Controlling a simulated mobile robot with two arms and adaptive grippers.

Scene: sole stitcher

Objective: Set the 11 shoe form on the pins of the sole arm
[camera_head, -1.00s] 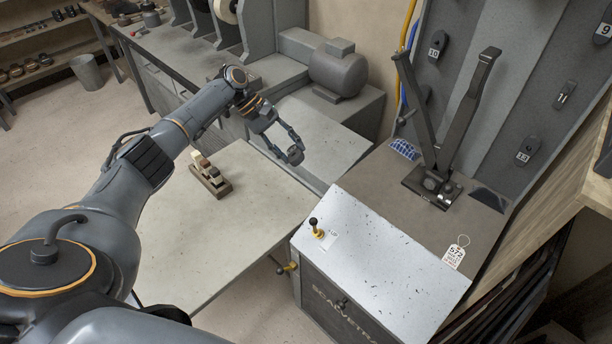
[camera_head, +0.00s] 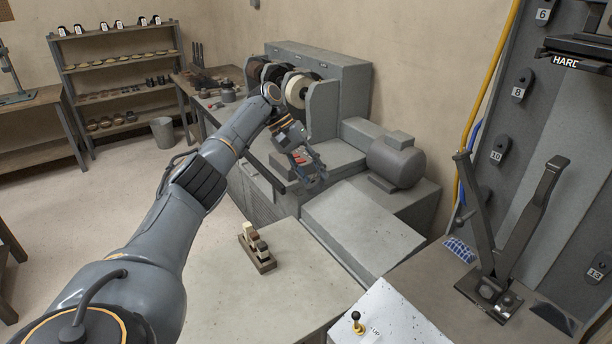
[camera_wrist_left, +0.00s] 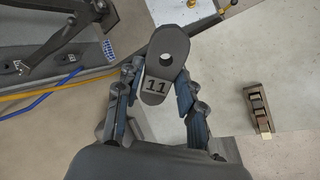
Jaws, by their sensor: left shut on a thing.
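In the head view my left gripper (camera_head: 311,176) is in front of the grey grinder cabinet, well away from the stitcher; the form is hard to make out there. Two black arms on a dark base (camera_head: 490,292) stand at the right; I cannot tell the pins of the sole arm. They partly show in the left wrist view (camera_wrist_left: 62,42).
A table (camera_head: 222,298) with a small block holder (camera_head: 257,250) lies below my left arm. A grey motor (camera_head: 397,160) and a step-like block (camera_head: 362,232) lie between gripper and stitcher. Forms such as the 10 (camera_head: 500,150) hang on the wall panel.

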